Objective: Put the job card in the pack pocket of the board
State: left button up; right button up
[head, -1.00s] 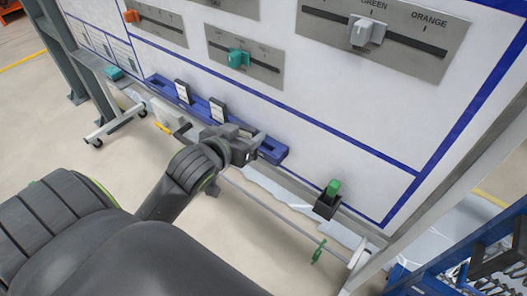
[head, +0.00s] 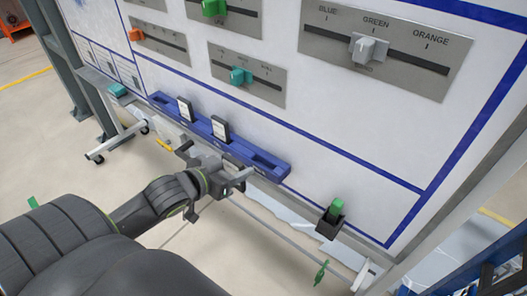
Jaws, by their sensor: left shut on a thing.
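My left gripper (head: 232,176) is at the front of the blue rack (head: 265,160) along the foot of the white board (head: 340,120). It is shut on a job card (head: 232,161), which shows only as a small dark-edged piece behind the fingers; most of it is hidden. Two other dark-framed cards with white faces, one left (head: 185,109) and one right (head: 220,128), stand upright in the rack. Small outlined panels (head: 100,70) are at the board's far left; their lettering is too small to read. My right gripper is not in view.
Slider panels with orange (head: 136,34), teal (head: 241,76), green (head: 214,7) and grey (head: 368,49) knobs are above the rack. A dark holder with a green piece (head: 336,209) is at lower right. A teal block (head: 117,90) lies on the ledge at left.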

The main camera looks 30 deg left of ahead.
pick_arm(q)
jog(key=w, duration=0.3)
jog(key=w+p, duration=0.1)
jog(key=w, duration=0.3)
jog(key=w+d, duration=0.1)
jog(key=w, duration=0.3)
jog(key=shift+w+p, duration=0.25)
jog(key=shift+p, duration=0.05)
jog(key=shift+w, duration=0.15)
jog(key=shift+f+p, duration=0.3)
jog(key=shift+f, duration=1.45)
jog(key=o, duration=1)
jog(key=shift+f, duration=0.1)
jog(key=shift+r, duration=0.2)
jog(key=shift+s, duration=0.35)
jog(key=v, duration=1.1)
jog(key=shift+s+r, duration=0.1)
jog(key=shift+s, duration=0.1)
